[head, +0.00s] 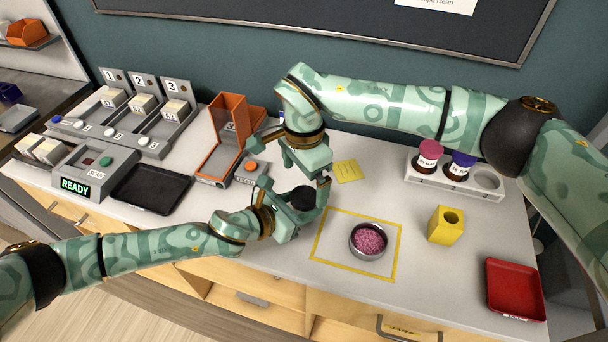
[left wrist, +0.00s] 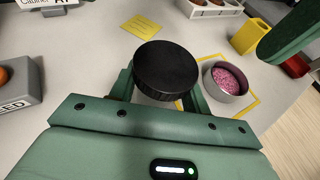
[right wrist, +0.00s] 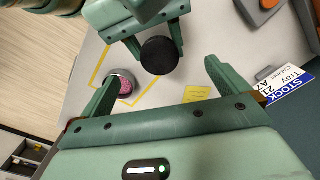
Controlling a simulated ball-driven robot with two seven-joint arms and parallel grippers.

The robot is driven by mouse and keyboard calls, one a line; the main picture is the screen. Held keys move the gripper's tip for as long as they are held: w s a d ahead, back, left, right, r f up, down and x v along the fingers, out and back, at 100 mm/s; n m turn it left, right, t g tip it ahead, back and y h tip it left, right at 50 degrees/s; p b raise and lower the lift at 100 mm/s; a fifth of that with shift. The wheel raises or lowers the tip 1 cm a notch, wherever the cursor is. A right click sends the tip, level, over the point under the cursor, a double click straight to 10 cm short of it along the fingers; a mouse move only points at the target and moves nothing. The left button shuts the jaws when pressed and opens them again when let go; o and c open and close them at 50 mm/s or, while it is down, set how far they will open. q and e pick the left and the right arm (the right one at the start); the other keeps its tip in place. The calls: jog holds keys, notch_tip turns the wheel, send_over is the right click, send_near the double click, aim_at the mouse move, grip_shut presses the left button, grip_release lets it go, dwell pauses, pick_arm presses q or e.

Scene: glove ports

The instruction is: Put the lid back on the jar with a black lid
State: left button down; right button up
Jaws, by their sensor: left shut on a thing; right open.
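My left gripper (head: 302,209) is shut on the jar with a black lid. The round black lid (left wrist: 166,70) is between its fingers in the left wrist view and faces up. It also shows in the right wrist view (right wrist: 159,56). The jar's body is hidden below the lid, so I cannot tell how well the lid is seated. My right gripper (head: 308,168) is open and empty, behind and above the left one in the head view. The lid is outside the right fingers, beyond their tips in the right wrist view.
A dish of pink grains (head: 369,240) sits inside a yellow outline. A white rack (head: 455,185) holds jars with pink and blue lids and has an empty hole. A yellow block (head: 446,225) and red tray (head: 515,289) are at right. An orange bin (head: 224,140) stands left of the grippers.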

notch_tip(320, 180, up, 12)
dwell(0.6)
pick_arm(q)
jog(key=c, duration=0.6)
grip_release()
jog(key=p+v, duration=0.2)
jog(key=v, duration=1.4)
jog(key=shift+a, duration=0.2)
pick_arm(e)
notch_tip(320, 180, up, 3)
jog(key=shift+f, duration=0.15)
